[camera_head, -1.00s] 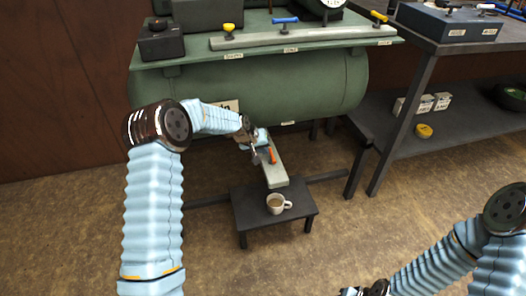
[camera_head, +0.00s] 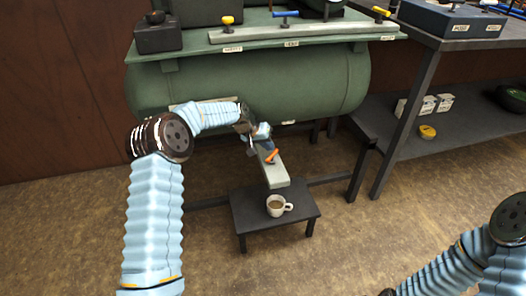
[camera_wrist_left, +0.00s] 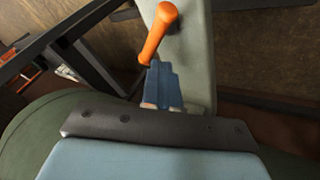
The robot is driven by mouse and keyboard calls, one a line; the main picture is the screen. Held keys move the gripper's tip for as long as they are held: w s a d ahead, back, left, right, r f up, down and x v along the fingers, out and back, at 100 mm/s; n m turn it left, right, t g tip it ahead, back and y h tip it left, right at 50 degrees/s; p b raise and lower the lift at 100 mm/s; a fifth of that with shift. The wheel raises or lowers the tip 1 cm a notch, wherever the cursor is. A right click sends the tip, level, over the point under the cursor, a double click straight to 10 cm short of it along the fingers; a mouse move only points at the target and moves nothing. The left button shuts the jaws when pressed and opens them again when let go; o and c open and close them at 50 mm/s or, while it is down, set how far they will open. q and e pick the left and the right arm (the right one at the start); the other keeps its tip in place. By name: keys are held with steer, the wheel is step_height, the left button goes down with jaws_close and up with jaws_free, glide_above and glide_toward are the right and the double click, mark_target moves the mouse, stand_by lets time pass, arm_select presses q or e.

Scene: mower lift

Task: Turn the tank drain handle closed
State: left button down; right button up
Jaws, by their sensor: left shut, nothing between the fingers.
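The orange drain handle (camera_head: 272,156) sits on a pale grey bar (camera_head: 275,177) under the green tank (camera_head: 250,85). In the head view it lies slanted across the bar, upper end to the right. In the left wrist view the handle (camera_wrist_left: 160,34) slants from upper right to lower left. My left gripper (camera_head: 262,147) is beside the handle. In the wrist view its blue fingers (camera_wrist_left: 163,88) are shut and empty, with their tips at the handle's lower end; I cannot tell whether they touch. My right gripper is out of view; only its arm shows at lower right.
A mug (camera_head: 276,206) stands on a low dark stool (camera_head: 245,215) below the bar. Yellow and blue handles (camera_head: 285,14) sit on a rail above the tank. A dark workbench with a shelf (camera_head: 455,150) stands at right.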

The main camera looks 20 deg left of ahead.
arm_select(q)
steer(key=shift+w+d+b, duration=0.35)
steer(key=shift+w+d, duration=0.05)
steer(key=shift+d, duration=0.15)
steer(key=shift+w+d, duration=0.1)
steer(key=shift+d, duration=0.05)
stand_by(1.3)
